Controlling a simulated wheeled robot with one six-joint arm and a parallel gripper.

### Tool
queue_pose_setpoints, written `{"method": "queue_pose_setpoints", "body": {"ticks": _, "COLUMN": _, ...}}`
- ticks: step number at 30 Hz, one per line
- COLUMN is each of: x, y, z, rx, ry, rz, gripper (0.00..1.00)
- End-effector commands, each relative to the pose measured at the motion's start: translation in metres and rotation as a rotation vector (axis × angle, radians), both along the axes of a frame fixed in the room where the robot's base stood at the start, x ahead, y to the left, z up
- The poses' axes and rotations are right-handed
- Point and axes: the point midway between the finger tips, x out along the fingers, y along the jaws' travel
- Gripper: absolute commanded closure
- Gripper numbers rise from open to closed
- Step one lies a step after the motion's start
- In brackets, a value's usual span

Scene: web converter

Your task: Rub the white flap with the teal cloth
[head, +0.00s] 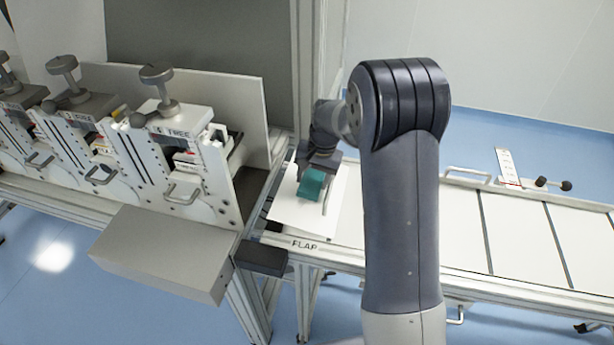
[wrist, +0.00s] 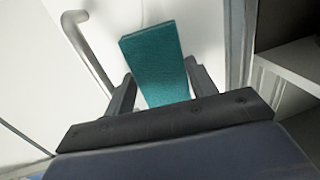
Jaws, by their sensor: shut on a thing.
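The teal cloth (head: 311,184) is a small block-like pad, and it also shows in the wrist view (wrist: 157,62). My gripper (wrist: 160,88) is shut on the cloth, with one dark finger on each side of it. In the head view my gripper (head: 318,168) is over the white flap (head: 285,213), a tilted white panel labelled FLAP at its front edge. The flap fills the background of the wrist view. I cannot tell whether the cloth touches the flap. My arm hides part of the area right of the flap.
A grey handle bar (wrist: 88,45) rises near the cloth.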

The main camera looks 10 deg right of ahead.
Motion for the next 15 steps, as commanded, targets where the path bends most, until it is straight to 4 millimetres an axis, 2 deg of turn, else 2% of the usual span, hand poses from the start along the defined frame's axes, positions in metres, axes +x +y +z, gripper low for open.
{"method": "queue_pose_setpoints", "body": {"ticks": 7, "x": -0.011, "y": -0.023, "z": -0.006, "rx": -0.004, "ry": 0.011, "rz": -0.003, "gripper": 0.65}}
{"method": "queue_pose_setpoints", "body": {"ticks": 15, "x": -0.010, "y": -0.027, "z": -0.007, "rx": -0.004, "ry": 0.016, "rz": -0.001, "gripper": 0.65}}
